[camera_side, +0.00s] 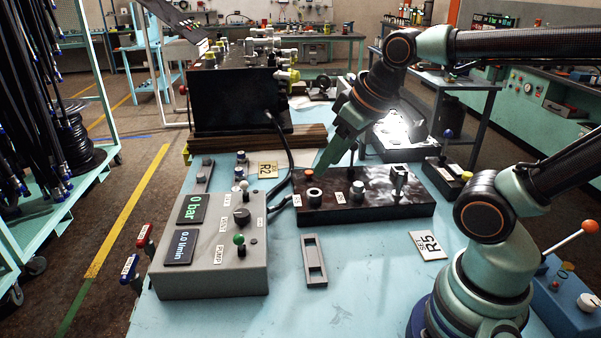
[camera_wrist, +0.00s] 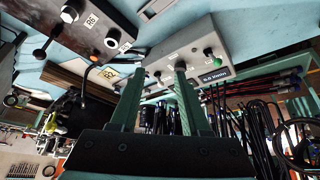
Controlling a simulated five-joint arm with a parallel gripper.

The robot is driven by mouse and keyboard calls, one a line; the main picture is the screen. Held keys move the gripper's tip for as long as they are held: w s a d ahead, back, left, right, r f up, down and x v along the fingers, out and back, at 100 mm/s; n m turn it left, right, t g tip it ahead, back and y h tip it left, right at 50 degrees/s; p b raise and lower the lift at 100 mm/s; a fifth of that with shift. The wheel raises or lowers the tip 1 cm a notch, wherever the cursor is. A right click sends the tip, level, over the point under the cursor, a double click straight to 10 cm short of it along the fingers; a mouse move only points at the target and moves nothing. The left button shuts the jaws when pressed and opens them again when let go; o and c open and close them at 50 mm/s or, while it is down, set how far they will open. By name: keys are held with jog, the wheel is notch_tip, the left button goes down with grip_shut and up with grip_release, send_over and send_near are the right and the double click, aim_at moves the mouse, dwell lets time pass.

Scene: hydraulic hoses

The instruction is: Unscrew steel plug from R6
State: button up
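The steel plug (camera_side: 357,188) stands upright in the middle of the dark manifold block (camera_side: 420,209). In the wrist view the plug (camera_wrist: 69,14) is at the upper left, beside the R6 label (camera_wrist: 91,21). My gripper (camera_side: 323,165) is above the back left part of the block, left of the plug and apart from it. In the wrist view my gripper (camera_wrist: 160,68) has its two green fingers spread with nothing between them. In the side view the fingers overlap, so their gap does not show there.
An orange cap (camera_side: 309,173) and an open ring port (camera_side: 314,196) are left of the plug. A metal fitting (camera_side: 398,182) stands to the right. A grey pump control box (camera_side: 210,262) reads 0 bar. A flat grey slotted piece (camera_side: 314,262) and an R5 card (camera_side: 428,246) lie in front.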

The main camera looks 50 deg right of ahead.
jog(key=shift+o, duration=1)
jog(key=w+d+f+n+g, duration=0.1)
jog(key=w+d+n+g, duration=0.2)
jog(key=w+d+n, duration=0.2)
jog(key=d+n, duration=0.3)
jog(key=d, duration=0.3)
jog(key=shift+d+g+h, duration=0.3)
jog(key=shift+d+h, duration=0.1)
jog(key=n+g, duration=0.2)
jog(key=n, duration=0.5)
send_near(358, 184)
jog(key=shift+y, duration=0.4)
jog(key=f, duration=0.8)
jog(key=shift+d+f, duration=0.3)
jog(key=shift+d, duration=0.1)
grip_shut()
jog(key=n, duration=0.5)
jog(key=shift+n, duration=0.4)
jog(key=n, duration=0.6)
jog(key=shift+r, duration=0.1)
